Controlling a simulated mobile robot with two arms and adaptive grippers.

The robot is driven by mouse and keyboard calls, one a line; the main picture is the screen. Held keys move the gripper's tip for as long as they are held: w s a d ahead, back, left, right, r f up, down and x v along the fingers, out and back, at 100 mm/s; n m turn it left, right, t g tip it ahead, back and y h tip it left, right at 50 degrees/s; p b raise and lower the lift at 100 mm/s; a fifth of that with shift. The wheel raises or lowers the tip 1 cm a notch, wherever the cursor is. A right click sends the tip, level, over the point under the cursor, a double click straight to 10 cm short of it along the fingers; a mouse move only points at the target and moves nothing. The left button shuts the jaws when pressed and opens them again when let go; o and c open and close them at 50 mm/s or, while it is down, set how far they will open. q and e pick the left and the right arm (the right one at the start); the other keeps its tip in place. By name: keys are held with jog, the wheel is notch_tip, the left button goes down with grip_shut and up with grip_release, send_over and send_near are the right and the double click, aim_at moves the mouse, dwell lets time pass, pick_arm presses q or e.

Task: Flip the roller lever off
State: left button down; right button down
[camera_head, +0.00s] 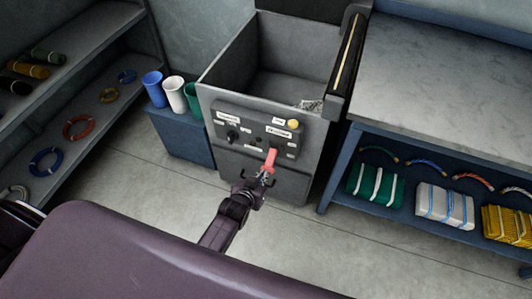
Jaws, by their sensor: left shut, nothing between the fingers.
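The red roller lever (270,157) sticks out from the lower right of the dark control panel (233,123) on the front of a grey bin-like machine (213,92). Small white labels, a dark knob (233,136) and a yellow button (293,124) are on the same panel. My left gripper (264,176) is shut, with its fingertips at the lower end of the red lever. I cannot tell whether they touch it. My right gripper is not in view.
A blue box (181,137) with blue, white and green cups stands left of the machine. A workbench (440,60) with net bundles on its lower shelf is at the right. Shelves (90,50) with coils and rolls are at the left. The floor (330,235) in front is clear.

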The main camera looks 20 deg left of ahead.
pick_arm(q)
jog(key=shift+f, duration=0.5)
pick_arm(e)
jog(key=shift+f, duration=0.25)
pick_arm(q)
jog(key=shift+s+f, duration=0.1)
jog(key=shift+f, duration=0.1)
jog(key=shift+r, duration=0.1)
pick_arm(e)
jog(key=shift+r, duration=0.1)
